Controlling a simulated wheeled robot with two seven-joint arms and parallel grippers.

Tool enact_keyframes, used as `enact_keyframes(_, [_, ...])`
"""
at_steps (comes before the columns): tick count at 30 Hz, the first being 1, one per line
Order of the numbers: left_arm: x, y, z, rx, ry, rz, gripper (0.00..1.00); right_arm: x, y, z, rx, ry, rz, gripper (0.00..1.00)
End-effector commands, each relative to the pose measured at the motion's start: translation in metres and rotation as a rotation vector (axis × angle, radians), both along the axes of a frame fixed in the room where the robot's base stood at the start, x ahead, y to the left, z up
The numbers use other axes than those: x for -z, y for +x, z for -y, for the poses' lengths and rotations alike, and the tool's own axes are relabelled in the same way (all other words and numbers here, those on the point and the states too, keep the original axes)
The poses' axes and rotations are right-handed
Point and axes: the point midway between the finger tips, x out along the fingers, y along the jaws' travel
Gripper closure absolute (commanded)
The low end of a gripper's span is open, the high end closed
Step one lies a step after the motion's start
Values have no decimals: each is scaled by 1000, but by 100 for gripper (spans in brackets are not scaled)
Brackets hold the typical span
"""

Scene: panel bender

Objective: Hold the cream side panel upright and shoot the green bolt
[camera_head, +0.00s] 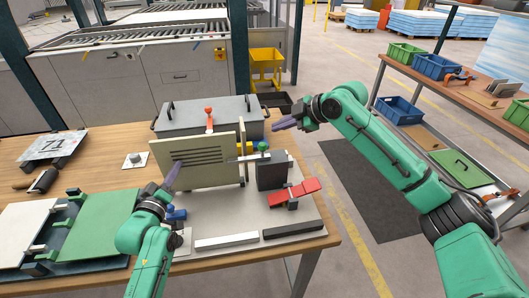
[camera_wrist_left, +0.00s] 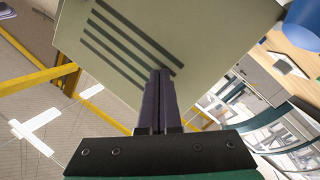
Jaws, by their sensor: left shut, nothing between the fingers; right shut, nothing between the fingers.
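The cream side panel (camera_head: 212,167), with several dark slots, stands upright on the pale base plate on the bench. In the left wrist view the panel (camera_wrist_left: 200,35) fills the upper middle. My left gripper (camera_head: 175,168) is shut and empty, its fingertips at the panel's slotted face near the left edge; in the left wrist view the closed fingers (camera_wrist_left: 161,73) overlap the face, and I cannot tell whether they touch. The green bolt knob (camera_head: 262,146) sits above a dark grey block (camera_head: 271,172) right of the panel. My right gripper (camera_head: 274,127) is shut and empty, in the air above and beyond the knob.
A red-handled clamp (camera_head: 294,192) lies in front of the block. An orange-red knob (camera_head: 209,112) stands behind the panel, before a grey lidded case (camera_head: 180,116). White and black bars (camera_head: 226,240) lie at the front. A green plate (camera_head: 96,228) lies left.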

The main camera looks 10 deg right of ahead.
Motion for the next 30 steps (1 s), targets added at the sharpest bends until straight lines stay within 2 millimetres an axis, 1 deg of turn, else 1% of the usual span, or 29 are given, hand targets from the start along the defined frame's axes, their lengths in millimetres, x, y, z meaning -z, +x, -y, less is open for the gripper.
enact_keyframes(30, [1, -77, 0, 0, -1, -2, 100, 0, 0, 0, 0, 0, 0, 100])
